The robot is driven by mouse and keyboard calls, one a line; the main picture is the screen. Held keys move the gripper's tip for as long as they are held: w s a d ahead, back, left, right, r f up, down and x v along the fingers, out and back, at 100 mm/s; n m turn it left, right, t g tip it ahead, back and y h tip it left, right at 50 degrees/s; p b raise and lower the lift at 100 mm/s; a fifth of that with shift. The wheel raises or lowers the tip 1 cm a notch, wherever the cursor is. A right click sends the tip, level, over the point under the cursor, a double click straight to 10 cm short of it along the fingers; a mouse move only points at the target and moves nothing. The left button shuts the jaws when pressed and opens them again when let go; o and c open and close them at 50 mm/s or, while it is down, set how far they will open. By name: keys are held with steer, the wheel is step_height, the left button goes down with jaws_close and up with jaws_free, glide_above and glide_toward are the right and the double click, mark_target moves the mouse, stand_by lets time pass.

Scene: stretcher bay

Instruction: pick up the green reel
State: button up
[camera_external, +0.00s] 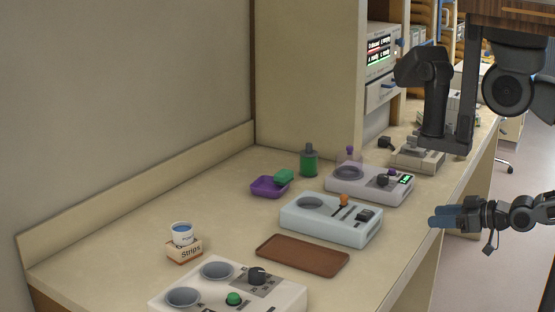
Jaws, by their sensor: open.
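No thing in view is plainly a reel. A green cylinder with a dark grey top (308,162) stands upright at the back of the counter. A green block-like piece (284,176) rests on a small purple tray (262,188) just left of it. I cannot tell which of these, if either, is the green reel. My gripper (438,216) is at the right, beyond the counter's right edge in the picture, with blue-grey fingers pointing left. It is open, holds nothing, and is well apart from both green things.
A pale blue device (325,232) and a white one with a display (343,186) stand between my gripper and the green things. A brown tray (302,256), a Strips box (185,251) with a blue-and-white cup (182,235), and a control panel (205,303) sit nearer. Bare counter lies at left.

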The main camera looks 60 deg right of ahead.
mark_target(309, 145)
steer(key=w+d+f+n+t+h+b, duration=0.2)
steer(key=w+d+n+t+b, duration=0.1)
steer(key=w+d, duration=1.3)
steer(key=w+d+r+m+h+b, duration=0.1)
steer(key=w+r+m+h, duration=0.2)
steer(key=w+r+m, duration=0.65)
steer(key=w+d+r+m+h+b, duration=0.1)
steer(key=w+r+m+h, duration=0.45)
steer(key=w, duration=0.85)
steer(key=w+d+r+m+h+b, duration=0.1)
steer(key=w+r+m+h, duration=0.15)
steer(key=w+m, duration=0.75)
steer(key=d+f+m+g+h+b, duration=0.3)
steer(key=d+f+m+g+b, duration=0.3)
steer(key=m, duration=1.1)
steer(key=f+m, duration=0.3)
steer(key=f, duration=0.1)
steer(key=w+d+f+m+g+b, duration=0.1)
steer(key=f+m, duration=0.1)
steer(key=f, duration=0.2)
steer(key=d+f+m+g+b, duration=0.1)
steer(key=f+m, duration=0.2)
steer(key=f, duration=0.1)
steer(key=shift+w+d+f+m+y, duration=0.1)
steer(key=shift+w+m+y, duration=0.1)
steer(key=shift+m+y, duration=0.15)
steer(key=shift+x, duration=3.45)
